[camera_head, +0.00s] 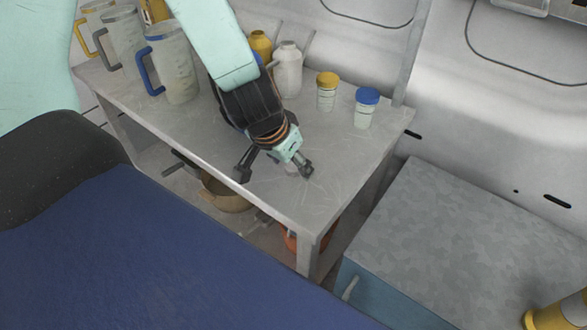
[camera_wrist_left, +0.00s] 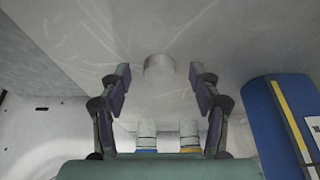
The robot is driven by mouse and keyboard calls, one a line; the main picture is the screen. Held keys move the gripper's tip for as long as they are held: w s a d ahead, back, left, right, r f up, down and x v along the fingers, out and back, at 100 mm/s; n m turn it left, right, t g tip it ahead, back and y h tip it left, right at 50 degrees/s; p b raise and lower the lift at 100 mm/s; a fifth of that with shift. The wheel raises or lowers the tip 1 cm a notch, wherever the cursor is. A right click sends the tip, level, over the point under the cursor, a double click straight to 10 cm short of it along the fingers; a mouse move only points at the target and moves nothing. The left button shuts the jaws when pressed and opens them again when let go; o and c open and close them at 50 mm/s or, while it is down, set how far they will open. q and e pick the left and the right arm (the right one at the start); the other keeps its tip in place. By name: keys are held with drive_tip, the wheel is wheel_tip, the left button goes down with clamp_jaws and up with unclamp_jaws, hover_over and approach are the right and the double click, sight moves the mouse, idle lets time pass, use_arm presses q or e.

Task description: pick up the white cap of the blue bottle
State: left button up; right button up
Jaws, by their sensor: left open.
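My left gripper (camera_head: 275,172) is open above the worktable, near its front right part. The white cap (camera_wrist_left: 160,65) lies on the table surface between the two spread fingers in the left wrist view, and neither finger touches it. In the head view only a small pale part of the cap (camera_head: 291,169) shows under the gripper. A blue bottle (camera_wrist_left: 268,125) with a yellow stripe stands at the right of the left wrist view. In the head view my arm hides nearly all of it. My right gripper is not in view.
A jar with a yellow lid (camera_head: 326,93) and a jar with a blue lid (camera_head: 365,108) stand behind the gripper. A white bottle (camera_head: 288,72) and several jugs (camera_head: 172,65) stand at the back and left. The table (camera_head: 348,165) is clear at its right front corner.

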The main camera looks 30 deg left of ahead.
use_arm(q)
drive_tip(key=shift+c, duration=0.2)
drive_tip(key=c, duration=0.8)
wheel_tip(320, 180, up, 20)
drive_tip(key=p, duration=1.7)
wheel_tip(320, 180, up, 8)
drive_tip(key=p, duration=0.2)
hover_over(290, 169)
drive_tip(key=shift+f, duration=0.1)
idle(0.3)
